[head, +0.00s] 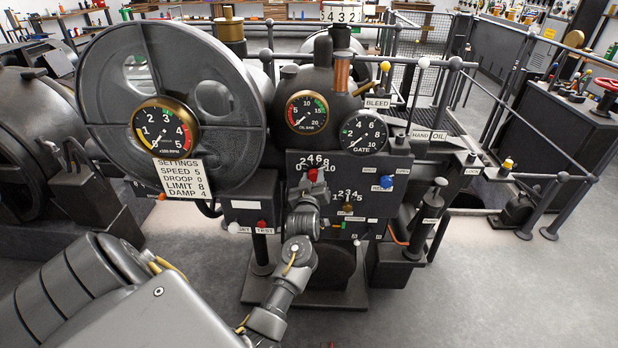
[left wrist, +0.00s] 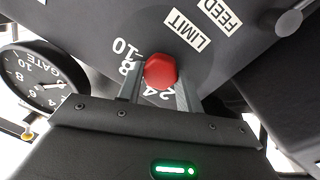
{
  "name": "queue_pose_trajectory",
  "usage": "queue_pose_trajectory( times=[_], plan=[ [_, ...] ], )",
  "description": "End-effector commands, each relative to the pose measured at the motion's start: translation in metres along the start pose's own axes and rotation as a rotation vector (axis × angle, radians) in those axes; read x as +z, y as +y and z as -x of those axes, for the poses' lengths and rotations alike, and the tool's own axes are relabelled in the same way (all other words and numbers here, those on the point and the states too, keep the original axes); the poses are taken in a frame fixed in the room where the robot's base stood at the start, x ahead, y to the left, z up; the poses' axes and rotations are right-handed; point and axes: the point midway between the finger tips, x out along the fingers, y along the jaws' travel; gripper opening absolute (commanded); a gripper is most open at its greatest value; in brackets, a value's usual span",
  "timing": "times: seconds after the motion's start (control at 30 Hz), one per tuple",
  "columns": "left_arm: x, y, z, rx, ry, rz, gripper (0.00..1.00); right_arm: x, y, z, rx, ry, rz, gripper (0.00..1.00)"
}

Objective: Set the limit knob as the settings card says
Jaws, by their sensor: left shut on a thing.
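The red knob (head: 313,174) sits on the dark panel (head: 399,165), under a dial arc with numbers. In the left wrist view the red knob (left wrist: 161,71) has the LIMIT label (left wrist: 187,30) beside it, with 10, 8, 2 and 4 around it. My left gripper (head: 312,187) is shut on this knob, one finger on each side in the left wrist view (left wrist: 160,92). I cannot make out the knob's pointer. My right gripper is not in view.
A lower dial with a brown knob (head: 347,208) and a blue knob (head: 386,182) are close on the same panel. A red TEST button (head: 262,224) is at lower left. The GATE gauge (head: 364,132) is above right. Railings (head: 545,185) stand at right.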

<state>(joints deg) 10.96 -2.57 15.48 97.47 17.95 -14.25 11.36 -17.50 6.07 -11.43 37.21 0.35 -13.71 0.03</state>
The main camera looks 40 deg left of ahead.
Motion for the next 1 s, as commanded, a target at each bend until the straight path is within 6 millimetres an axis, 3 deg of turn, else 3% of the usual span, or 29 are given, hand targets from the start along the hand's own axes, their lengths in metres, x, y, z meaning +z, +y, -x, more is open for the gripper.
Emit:
queue_pose_trajectory(
  times=[0.3,0.87,0.9,1.0],
  plan=[
    [0.0005,0.0023,0.0001,0.006,0.013,0.148,0.13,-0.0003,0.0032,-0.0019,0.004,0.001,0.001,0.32],
    [0.0,0.0031,0.0,0.008,0.017,0.185,0.13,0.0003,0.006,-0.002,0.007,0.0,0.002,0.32],
    [0.0,0.0031,0.0,0.008,0.017,0.185,0.38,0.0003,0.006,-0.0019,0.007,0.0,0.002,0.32],
    [0.0,0.0027,0.0,0.007,0.017,0.184,0.51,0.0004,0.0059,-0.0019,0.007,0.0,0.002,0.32]
  ],
)
